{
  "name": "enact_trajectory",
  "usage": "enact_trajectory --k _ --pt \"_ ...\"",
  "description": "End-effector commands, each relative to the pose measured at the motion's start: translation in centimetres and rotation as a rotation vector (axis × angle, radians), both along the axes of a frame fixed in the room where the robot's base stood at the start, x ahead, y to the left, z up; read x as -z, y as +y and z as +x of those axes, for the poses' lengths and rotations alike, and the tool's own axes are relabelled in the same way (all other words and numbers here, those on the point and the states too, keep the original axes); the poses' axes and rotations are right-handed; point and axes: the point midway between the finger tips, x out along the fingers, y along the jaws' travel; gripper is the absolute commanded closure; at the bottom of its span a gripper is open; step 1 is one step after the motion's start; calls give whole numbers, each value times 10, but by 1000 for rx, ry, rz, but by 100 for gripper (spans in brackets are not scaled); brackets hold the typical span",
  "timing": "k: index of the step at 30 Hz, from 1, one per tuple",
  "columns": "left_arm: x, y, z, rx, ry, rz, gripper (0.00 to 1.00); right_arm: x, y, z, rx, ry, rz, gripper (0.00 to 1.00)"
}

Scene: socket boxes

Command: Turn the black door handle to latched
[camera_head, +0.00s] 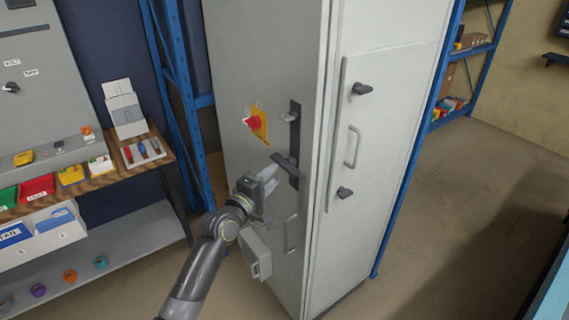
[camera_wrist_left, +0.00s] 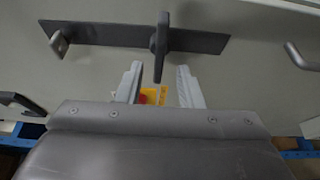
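The black door handle (camera_head: 284,161) is a lever on a tall dark plate (camera_head: 294,135) on the left face of the grey cabinet. In the head view the lever sticks out leftward from the plate's lower part. In the left wrist view the handle (camera_wrist_left: 159,40) stands across its plate (camera_wrist_left: 100,34) and its free end points toward my fingers. My left gripper (camera_head: 268,180) is just in front of and below the lever. In the left wrist view the left gripper (camera_wrist_left: 160,72) is open, with the lever's end between its fingertips; contact cannot be told. My right gripper is not in view.
A red rotary switch (camera_head: 252,122) on a yellow plate sits left of the handle plate. A pull handle (camera_head: 290,233) and a small grey box (camera_head: 256,255) are below. A workbench with colored bins (camera_head: 38,188) stands left. Open floor (camera_head: 460,210) lies right.

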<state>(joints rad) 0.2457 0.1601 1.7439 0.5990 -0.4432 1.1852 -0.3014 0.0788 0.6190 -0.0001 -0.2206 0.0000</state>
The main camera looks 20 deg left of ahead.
Motion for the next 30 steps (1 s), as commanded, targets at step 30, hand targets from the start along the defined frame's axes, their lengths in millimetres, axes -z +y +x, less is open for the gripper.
enact_trajectory --k 30 --pt "0 -18 65 0 0 -1 82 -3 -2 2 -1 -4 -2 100"
